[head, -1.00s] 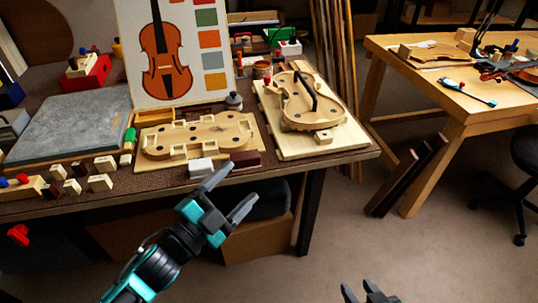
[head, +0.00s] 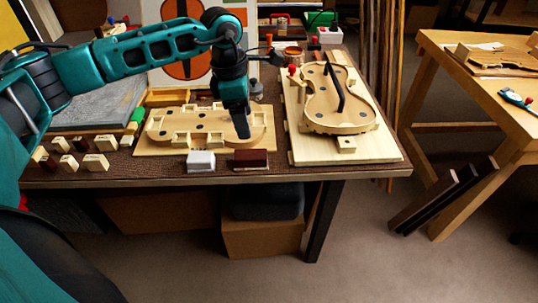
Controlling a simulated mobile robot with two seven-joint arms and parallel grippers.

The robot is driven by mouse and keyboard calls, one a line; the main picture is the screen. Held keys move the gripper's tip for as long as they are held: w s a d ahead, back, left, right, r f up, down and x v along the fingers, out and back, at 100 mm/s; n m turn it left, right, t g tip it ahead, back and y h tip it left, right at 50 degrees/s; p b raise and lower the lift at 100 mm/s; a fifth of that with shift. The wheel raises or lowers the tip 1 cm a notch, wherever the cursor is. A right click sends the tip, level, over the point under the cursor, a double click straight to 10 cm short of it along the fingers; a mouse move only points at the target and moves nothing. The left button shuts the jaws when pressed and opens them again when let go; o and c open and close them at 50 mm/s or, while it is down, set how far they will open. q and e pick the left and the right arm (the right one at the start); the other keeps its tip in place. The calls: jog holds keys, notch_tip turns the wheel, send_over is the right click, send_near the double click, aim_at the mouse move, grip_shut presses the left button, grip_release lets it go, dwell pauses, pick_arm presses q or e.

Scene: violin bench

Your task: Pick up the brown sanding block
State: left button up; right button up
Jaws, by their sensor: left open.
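The brown sanding block (head: 251,159), dark reddish brown on top with a paler lower edge, lies near the front edge of the bench. My left gripper (head: 242,130) points down just behind and above the block, over the right end of the wooden violin mould. It is open and apart from the block, with nothing seen between its fingers. The fingers are seen nearly edge-on. My right gripper is out of view.
A white block (head: 201,161) lies just left of the brown one. The violin mould (head: 160,140) is behind them. A violin body on a board (head: 340,110) stands to the right. Several small blocks (head: 95,162) lie at the left. The bench's front edge (head: 290,174) is close.

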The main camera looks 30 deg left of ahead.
pick_arm(q)
send_over(250, 154)
jog(key=f, duration=0.7)
jog(key=shift+s, duration=0.35)
jog(key=shift+w+a+f+b, duration=0.1)
jog(key=shift+w+f+b, duration=0.15)
jog(key=shift+f, duration=1.15)
jog(key=shift+w+f+b, duration=0.15)
jog(key=shift+f+b, duration=0.05)
jog(key=shift+f, duration=1.2)
jog(key=c, duration=1.2)
jog(key=shift+r, duration=0.15)
notch_tip(250, 154, up, 20)
jog(key=shift+f+p, duration=0.1)
jog(key=shift+p, duration=0.65)
